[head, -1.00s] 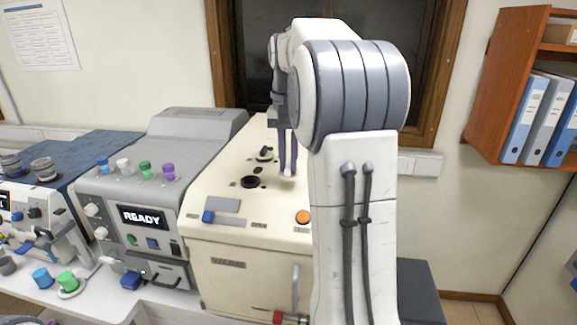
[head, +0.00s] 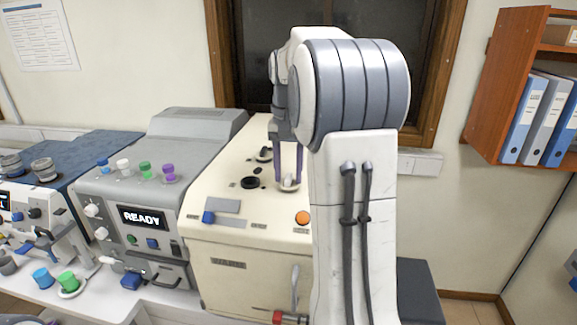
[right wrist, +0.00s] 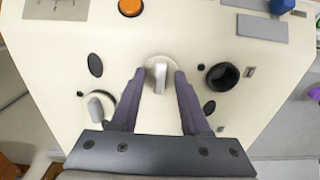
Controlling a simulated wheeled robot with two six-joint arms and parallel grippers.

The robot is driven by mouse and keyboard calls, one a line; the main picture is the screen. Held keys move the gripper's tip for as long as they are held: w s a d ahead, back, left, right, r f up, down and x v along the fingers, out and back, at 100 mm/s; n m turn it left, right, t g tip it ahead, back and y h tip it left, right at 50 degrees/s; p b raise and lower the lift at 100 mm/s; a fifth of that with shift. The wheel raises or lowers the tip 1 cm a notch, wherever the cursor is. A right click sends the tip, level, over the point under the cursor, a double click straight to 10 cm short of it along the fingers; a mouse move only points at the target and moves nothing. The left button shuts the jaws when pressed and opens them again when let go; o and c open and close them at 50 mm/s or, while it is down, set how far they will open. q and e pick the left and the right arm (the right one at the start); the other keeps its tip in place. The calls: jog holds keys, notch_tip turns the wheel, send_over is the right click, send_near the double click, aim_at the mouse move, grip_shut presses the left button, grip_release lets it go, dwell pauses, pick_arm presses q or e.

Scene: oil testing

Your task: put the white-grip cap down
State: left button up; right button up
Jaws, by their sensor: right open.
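The white-grip cap (right wrist: 160,75) is a pale round disc with an upright white grip. It rests on the cream machine's top (right wrist: 150,28). In the head view the cap (head: 289,184) shows low between the fingertips of my right gripper (head: 288,180). In the right wrist view my right gripper (right wrist: 157,78) is open, with one purple finger on each side of the grip and gaps between. The arm hides the machine's right part in the head view. My left gripper is not in view.
A black open port (right wrist: 222,77) lies beside the cap. Another ringed cap with a pale grip (right wrist: 97,105) is on the other side. An orange button (head: 302,218) is near the machine's front. A grey machine with a READY display (head: 144,218) stands left.

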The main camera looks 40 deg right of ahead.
aim_at(288, 176)
notch_tip(288, 176, up, 12)
jog(key=shift+r, duration=0.15)
dwell(0.3)
jog(key=s+a+f+n, duration=0.1)
jog(key=a+f+n, duration=0.35)
jog(key=a, duration=0.65)
jog(key=a+f+n, duration=0.4)
jog(key=a+f, duration=0.1)
jog(key=a, duration=0.6)
jog(key=s+a+f+n, duration=0.3)
jog(key=s+a+f, duration=0.1)
jog(key=s, duration=0.2)
jog(key=s+a+f+n, duration=0.3)
jog(key=s+a+f, duration=0.1)
jog(key=s, duration=0.3)
jog(key=s+a+f+n+y, duration=0.1)
jog(key=s+a+f+n, duration=0.2)
jog(key=s+f, duration=0.3)
jog(key=shift+s+a+f, duration=0.25)
jog(key=shift+s+a, duration=0.2)
jog(key=shift+s, duration=0.1)
